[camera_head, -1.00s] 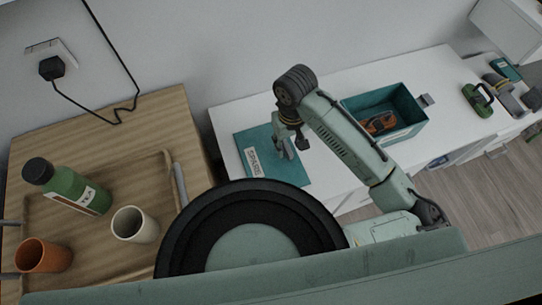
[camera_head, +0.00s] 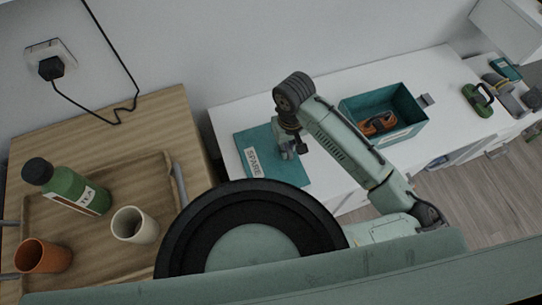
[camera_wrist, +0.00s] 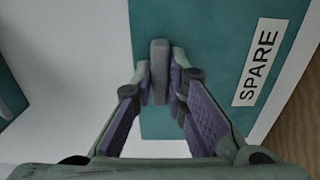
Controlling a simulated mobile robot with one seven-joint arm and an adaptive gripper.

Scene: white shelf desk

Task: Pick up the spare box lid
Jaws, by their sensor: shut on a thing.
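The spare box lid (camera_head: 243,139) is a flat teal panel with a white "SPARE" label, lying on the white desk at its left end. In the wrist view the lid (camera_wrist: 215,38) fills the upper middle, with the label at the right. A grey upright handle (camera_wrist: 159,70) stands on the lid. My gripper (camera_wrist: 160,75) has its fingertips on both sides of this handle and is shut on it. In the head view my gripper (camera_head: 293,150) is low over the lid, and the handle is mostly hidden by the fingers.
An open teal box (camera_head: 408,110) with an orange item inside stands right of my arm. A green tool (camera_head: 478,100) lies further right. A wooden table (camera_head: 160,115) at left holds a tray with a tea bottle (camera_head: 78,190) and two cups.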

